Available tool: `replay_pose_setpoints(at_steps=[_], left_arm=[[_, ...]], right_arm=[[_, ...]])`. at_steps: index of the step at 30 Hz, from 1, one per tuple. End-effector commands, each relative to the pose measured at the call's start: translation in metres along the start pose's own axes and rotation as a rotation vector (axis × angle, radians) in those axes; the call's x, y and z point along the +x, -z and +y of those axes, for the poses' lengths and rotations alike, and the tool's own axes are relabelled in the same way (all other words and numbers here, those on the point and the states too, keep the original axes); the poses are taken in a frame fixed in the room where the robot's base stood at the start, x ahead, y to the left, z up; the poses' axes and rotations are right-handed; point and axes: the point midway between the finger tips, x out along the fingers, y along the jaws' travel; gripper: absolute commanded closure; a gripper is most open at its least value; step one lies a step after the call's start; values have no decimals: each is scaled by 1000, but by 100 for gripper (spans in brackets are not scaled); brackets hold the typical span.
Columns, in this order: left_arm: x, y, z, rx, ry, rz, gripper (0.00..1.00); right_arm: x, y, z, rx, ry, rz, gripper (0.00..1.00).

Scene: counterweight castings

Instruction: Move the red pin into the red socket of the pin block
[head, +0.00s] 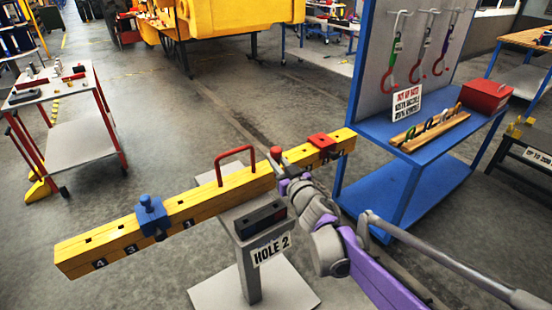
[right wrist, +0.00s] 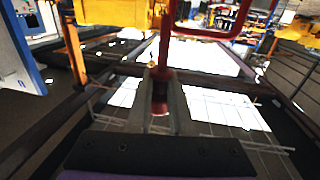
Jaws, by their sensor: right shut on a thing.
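The red pin shows as a red knob (head: 276,153) in the head view, beside the far side of the yellow beam. In the right wrist view its red shaft (right wrist: 162,78) stands upright between the fingers. My right gripper (head: 281,163) is shut on it. My left gripper is not in view.
The numbered yellow beam (head: 110,240) carries a blue saddle (head: 151,213), a red handle (head: 236,160) and a red saddle (head: 321,141). The red handle also shows close by in the right wrist view (right wrist: 208,30). A blue bench (head: 400,185) stands right, a trolley (head: 75,145) left.

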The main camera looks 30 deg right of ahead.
Motion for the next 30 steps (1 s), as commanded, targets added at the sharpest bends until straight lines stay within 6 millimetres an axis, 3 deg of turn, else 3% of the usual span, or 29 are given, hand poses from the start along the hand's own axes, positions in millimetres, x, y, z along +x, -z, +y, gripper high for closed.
replay_pose_setpoints(at_steps=[30], left_arm=[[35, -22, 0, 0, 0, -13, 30]], right_arm=[[0, -52, 0, 0, 1, 0, 100]])
